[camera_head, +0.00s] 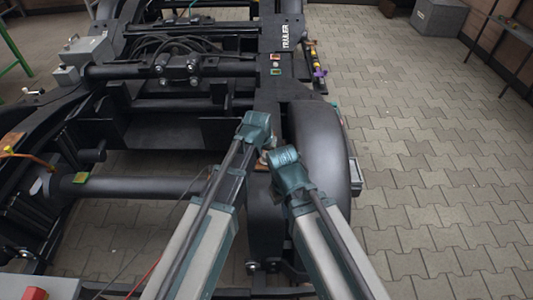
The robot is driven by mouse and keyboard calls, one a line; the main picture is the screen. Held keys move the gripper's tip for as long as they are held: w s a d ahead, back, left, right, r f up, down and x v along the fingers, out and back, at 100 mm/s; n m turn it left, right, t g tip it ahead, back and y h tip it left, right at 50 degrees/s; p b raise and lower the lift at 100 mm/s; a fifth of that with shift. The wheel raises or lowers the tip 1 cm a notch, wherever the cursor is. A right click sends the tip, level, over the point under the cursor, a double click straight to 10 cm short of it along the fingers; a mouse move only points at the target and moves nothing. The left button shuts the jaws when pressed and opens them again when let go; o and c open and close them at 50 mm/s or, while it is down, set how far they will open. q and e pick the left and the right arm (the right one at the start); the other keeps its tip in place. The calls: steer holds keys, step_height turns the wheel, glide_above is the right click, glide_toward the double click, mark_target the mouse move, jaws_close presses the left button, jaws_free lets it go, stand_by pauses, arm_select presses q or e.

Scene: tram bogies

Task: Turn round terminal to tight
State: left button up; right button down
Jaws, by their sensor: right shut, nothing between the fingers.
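I cannot make out the round terminal for certain. A small pale and brown fitting (263,160) shows between my two forearms, partly covered by them. My right gripper (267,161) is at this fitting, beside the teal wrist of my right arm, and is shut and empty. Its fingers are small and mostly hidden, so I cannot tell whether they touch anything. My left arm ends in a teal joint just above and left of it; its gripper fingers are hidden from this view.
The black bogie frame (205,134) fills the left and middle. A large dark rounded wheel cover (323,150) stands close right of my arms. Black cables (180,45) and a grey box (87,56) are farther back. The paved floor (440,160) at right is clear.

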arm_select(q)
jaws_close()
steer(key=shift+m, duration=0.3)
steer(key=m+h, duration=0.1)
steer(key=m, duration=0.3)
steer(key=shift+w+a+g+h, duration=0.15)
steer(key=shift+g+h, duration=0.25)
steer(key=m, duration=0.2)
steer(key=m+g+h, duration=0.1)
steer(key=m, duration=0.2)
steer(key=shift+g, duration=0.3)
steer(key=shift+m, duration=0.5)
steer(key=o, duration=0.8)
jaws_free()
